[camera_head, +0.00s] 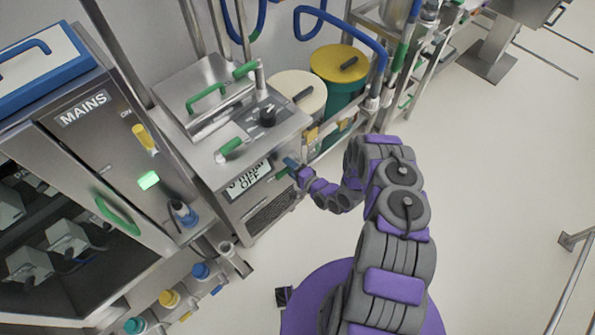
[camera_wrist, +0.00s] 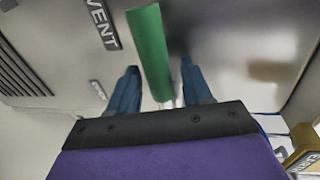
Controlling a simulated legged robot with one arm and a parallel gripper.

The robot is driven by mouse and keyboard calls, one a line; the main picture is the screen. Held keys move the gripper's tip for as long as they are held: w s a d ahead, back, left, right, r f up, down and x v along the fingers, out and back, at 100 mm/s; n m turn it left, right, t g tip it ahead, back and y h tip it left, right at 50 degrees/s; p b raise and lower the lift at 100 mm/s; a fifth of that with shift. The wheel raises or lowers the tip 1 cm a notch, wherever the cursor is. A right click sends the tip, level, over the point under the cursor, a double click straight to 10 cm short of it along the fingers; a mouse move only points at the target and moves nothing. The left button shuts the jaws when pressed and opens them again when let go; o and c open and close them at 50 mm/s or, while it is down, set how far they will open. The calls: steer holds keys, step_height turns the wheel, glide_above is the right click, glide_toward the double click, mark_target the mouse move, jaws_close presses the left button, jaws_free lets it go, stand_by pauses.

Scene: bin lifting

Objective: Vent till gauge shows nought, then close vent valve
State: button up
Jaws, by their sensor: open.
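The vent valve handle is a green bar (camera_wrist: 151,50) beside a "VENT" label (camera_wrist: 103,24) in the wrist view. My gripper (camera_wrist: 159,68) is open, one blue finger on each side of the bar; I cannot tell whether either touches it. In the head view my gripper (camera_head: 290,164) is at the front of the steel machine (camera_head: 203,160), by a small green handle end (camera_head: 281,175). A white readout panel (camera_head: 248,181) on that front shows "mbar" and "OFF"; the top line's figure looks like 0 but is not clear.
A "MAINS" cabinet (camera_head: 110,130) with a lit green lamp (camera_head: 149,180) stands at left. A yellow-lidded drum (camera_head: 340,63) and a cream-lidded drum (camera_head: 297,92) stand behind my gripper. Open floor (camera_head: 490,190) lies to the right, with a metal rail (camera_head: 577,275) at its edge.

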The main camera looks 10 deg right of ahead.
steer(key=p+v, duration=0.2)
steer(key=v, duration=1.5)
steer(key=shift+d, duration=0.25)
steer(key=w+d+r+n+g+h, duration=0.3)
steer(key=d, duration=0.3)
steer(key=w+d+r+n+g+h, duration=0.3)
steer(key=d+n, duration=0.1)
steer(key=d, duration=0.3)
steer(key=s+d+r+n+g+h, duration=0.1)
steer(key=s+r+g+h, duration=0.2)
steer(key=r, duration=0.9)
steer(key=s+r+g+h, duration=0.1)
steer(key=s+r+h, duration=0.25)
steer(key=r, duration=0.85)
steer(key=s+a+r+n+g+y, duration=0.1)
steer(key=s+a+r, duration=0.4)
steer(key=s, duration=0.4)
steer(key=s+a+r+n+g+y, duration=0.1)
steer(key=s+a+r, duration=0.4)
steer(key=s, duration=0.5)
steer(key=s+a+r+n+g+y, duration=0.1)
steer(key=s+a+r+g, duration=0.1)
steer(key=s+a+r, duration=0.3)
steer(key=s+a, duration=0.2)
steer(key=s, duration=0.2)
steer(key=shift+s+a+g+y, duration=0.25)
steer(key=shift+s+g+y, duration=0.1)
steer(key=shift+g, duration=0.05)
